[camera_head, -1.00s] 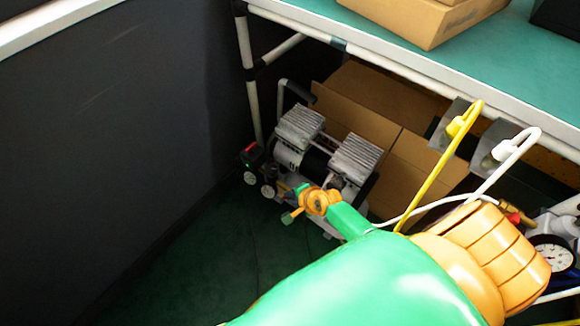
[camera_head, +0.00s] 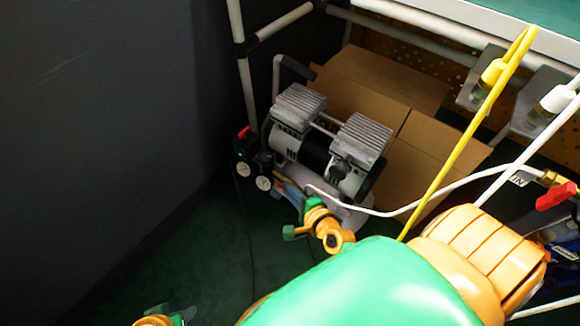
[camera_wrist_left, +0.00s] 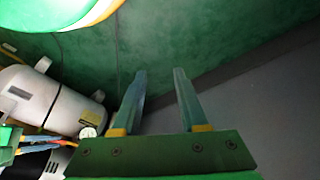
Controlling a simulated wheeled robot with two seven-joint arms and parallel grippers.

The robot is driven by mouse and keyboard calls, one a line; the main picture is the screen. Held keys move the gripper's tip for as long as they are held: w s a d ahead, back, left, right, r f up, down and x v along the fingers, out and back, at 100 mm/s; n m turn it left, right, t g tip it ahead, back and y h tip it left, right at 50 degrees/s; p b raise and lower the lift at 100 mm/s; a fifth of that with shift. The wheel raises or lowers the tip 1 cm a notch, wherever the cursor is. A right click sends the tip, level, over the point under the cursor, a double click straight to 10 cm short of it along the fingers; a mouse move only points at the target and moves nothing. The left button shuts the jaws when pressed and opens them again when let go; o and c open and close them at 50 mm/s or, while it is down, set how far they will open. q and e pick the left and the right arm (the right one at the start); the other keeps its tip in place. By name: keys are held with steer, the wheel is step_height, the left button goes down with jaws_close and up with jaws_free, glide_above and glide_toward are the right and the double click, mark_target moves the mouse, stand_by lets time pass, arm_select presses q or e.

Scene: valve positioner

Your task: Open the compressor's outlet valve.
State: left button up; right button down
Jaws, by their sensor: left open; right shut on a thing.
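The compressor (camera_head: 318,150) stands on the floor under the bench, with two finned grey heads and a pale tank. Its tank (camera_wrist_left: 45,100) shows at the left of the left wrist view. Small gauges and a red switch (camera_head: 243,133) are at its left end. My right gripper (camera_head: 282,188) reaches to its lower front beside the gauges, shut on a small part there that I take to be the outlet valve (camera_head: 276,183); the fingers mostly hide it. My left gripper (camera_wrist_left: 160,78) is open and empty, pointing over the green floor; part of its arm (camera_head: 160,320) shows at the lower left.
A cardboard box (camera_head: 385,90) stands behind the compressor. A white hose (camera_head: 430,200) and a yellow hose (camera_head: 465,135) cross on the right. Another red valve handle (camera_head: 556,195) is at the far right. A dark wall (camera_head: 100,120) bounds the left; green floor lies between.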

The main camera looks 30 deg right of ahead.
arm_select(q)
steer(key=w+d+r+t+h+b, duration=0.2)
steer(key=w+d+r+t+b, duration=0.2)
steer(key=w+r+t, duration=0.8)
step_height(320, 180, up, 17)
steer(key=d+m+t+h+b, duration=0.1)
steer(key=d+t+h, duration=0.1)
steer(key=t+h, duration=0.2)
steer(key=t, duration=0.3)
steer(key=shift+w+m, duration=0.3)
steer(key=shift+w, duration=0.05)
arm_select(e)
steer(key=shift+a+f+m+t+h, duration=0.15)
steer(key=shift+m+t+h, duration=0.55)
steer(key=shift+m+t, duration=0.4)
arm_select(q)
steer(key=shift+d+f, duration=0.1)
arm_select(e)
steer(key=c, duration=0.9)
jaws_free()
arm_select(q)
steer(key=shift+w, duration=0.1)
